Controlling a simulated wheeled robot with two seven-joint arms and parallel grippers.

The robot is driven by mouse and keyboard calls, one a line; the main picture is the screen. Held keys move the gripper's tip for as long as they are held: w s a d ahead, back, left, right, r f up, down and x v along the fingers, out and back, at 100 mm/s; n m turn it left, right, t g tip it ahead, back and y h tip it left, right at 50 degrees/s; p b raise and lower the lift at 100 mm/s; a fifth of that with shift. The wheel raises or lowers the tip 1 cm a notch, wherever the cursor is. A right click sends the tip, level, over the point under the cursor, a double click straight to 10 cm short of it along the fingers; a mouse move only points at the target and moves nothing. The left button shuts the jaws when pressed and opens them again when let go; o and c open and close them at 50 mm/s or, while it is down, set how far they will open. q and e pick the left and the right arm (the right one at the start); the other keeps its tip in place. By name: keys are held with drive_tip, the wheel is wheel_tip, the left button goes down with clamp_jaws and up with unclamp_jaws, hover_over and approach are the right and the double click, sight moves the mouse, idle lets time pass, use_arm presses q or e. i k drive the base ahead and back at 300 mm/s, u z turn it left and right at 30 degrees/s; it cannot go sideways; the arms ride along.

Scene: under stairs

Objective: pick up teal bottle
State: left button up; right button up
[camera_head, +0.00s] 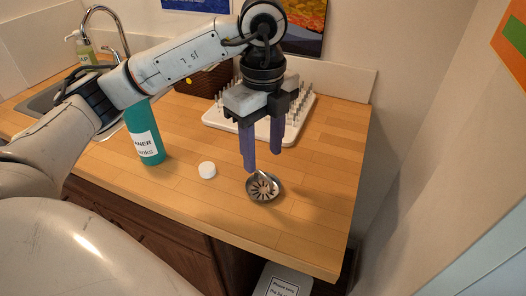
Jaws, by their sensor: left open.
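The teal bottle (146,137) stands upright on the wooden counter at the left, with a white label on its front. My left forearm crosses above it and hides its top. My left gripper (262,160) points down over the counter, to the right of the bottle and well apart from it. Its two dark purple fingers are spread, with nothing between them. My right gripper is not in view.
A small white cap (207,169) lies between the bottle and the strainer. A white drying rack (222,127) with pegs stands behind the gripper. A sink with a faucet (122,32) and a soap bottle (84,48) is at the back left. The counter (325,195) is clear at the right.

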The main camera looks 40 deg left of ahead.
sight(139, 119)
drive_tip(key=k, duration=1)
